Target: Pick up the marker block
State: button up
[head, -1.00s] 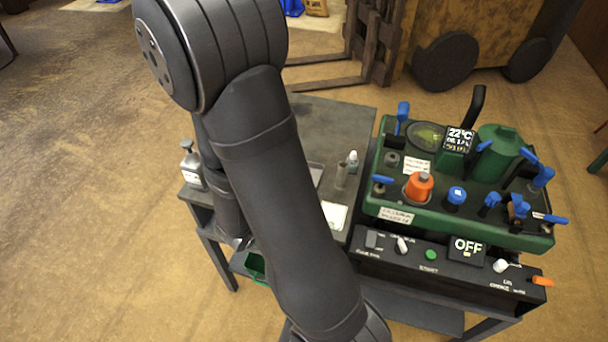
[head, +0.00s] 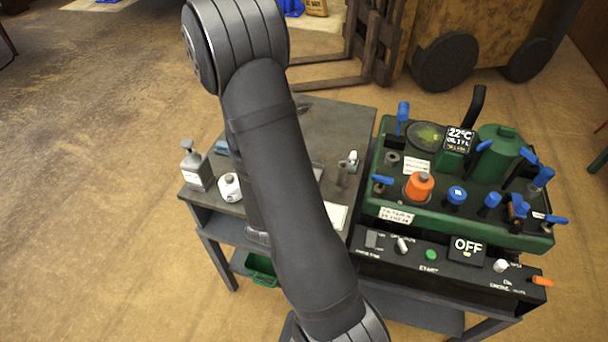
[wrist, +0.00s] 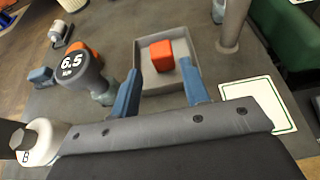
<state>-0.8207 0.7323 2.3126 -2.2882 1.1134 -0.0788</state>
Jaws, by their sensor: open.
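In the wrist view an orange-red block (wrist: 161,55), which looks like the marker block, sits in a shallow grey tray (wrist: 148,88) on the bench. My gripper (wrist: 159,68) is open, with its two blue fingers apart and nothing held between them. The block shows in the gap between the fingertips, toward their far side. I cannot tell how high the fingers are above it. In the head view my arm hides the gripper, the block and most of the tray.
A gauge marked 6.5 (wrist: 75,68) stands close left of my fingers. A white card (wrist: 257,107) lies right of the tray. The green machine (head: 460,185) fills the bench's right side. A grey bottle (head: 194,165) and white bottle (head: 229,187) stand at left.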

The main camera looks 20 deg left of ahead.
jog(key=x, duration=0.3)
jog(key=shift+f+x, duration=0.25)
jog(key=shift+x, duration=1.05)
jog(key=shift+f+x, duration=0.2)
jog(key=shift+x, duration=1.15)
jog(key=shift+s, duration=0.25)
jog(key=c, duration=0.7)
jog(key=shift+c, duration=0.2)
jog(key=shift+r, duration=0.15)
